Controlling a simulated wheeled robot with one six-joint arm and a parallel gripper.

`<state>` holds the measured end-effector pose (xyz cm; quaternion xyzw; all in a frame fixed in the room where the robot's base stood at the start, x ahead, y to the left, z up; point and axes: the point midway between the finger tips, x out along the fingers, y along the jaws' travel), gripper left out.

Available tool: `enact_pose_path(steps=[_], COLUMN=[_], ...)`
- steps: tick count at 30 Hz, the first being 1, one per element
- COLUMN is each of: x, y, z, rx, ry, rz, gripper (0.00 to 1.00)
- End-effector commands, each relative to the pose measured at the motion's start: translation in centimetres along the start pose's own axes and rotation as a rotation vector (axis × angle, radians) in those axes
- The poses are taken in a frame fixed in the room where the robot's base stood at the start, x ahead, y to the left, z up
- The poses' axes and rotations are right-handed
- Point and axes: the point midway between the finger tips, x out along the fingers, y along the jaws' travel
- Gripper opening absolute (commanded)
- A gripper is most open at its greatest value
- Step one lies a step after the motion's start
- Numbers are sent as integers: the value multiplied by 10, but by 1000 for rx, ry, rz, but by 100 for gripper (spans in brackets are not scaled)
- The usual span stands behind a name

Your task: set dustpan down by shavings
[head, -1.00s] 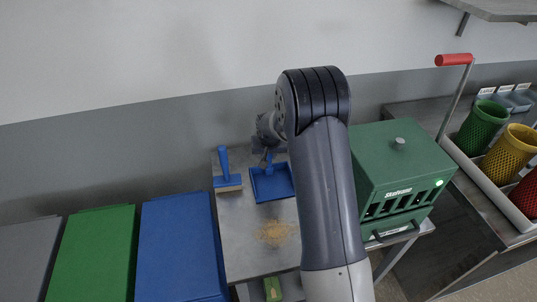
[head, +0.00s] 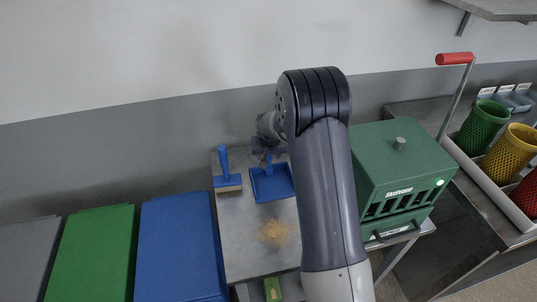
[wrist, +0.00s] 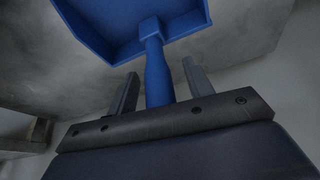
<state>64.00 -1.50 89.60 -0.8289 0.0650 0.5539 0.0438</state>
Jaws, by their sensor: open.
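The blue dustpan (head: 272,184) rests on the grey metal table in the head view, its handle pointing toward the wall. The pan and handle also show in the wrist view (wrist: 157,75). My gripper (wrist: 155,92) is open, with one finger on each side of the handle and a gap on both sides.
A blue hand brush (head: 227,174) lies left of the dustpan. A green Skelvano machine (head: 402,168) stands to the right. Blue (head: 178,245) and green (head: 92,250) lidded bins stand left of the table. The table (head: 245,255) is clear around the shavings.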

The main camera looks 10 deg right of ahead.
Motion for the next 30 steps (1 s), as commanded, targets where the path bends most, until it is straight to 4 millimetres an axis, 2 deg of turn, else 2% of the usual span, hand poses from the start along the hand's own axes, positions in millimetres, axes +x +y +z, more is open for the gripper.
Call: enact_pose_path(steps=[7,21,30], x=[-18,-94,-108], y=[0,0,0], z=[-1,-1,0], rx=[0,0,0], ry=[3,4,0], rz=[-1,-1,0], gripper=[49,49,49])
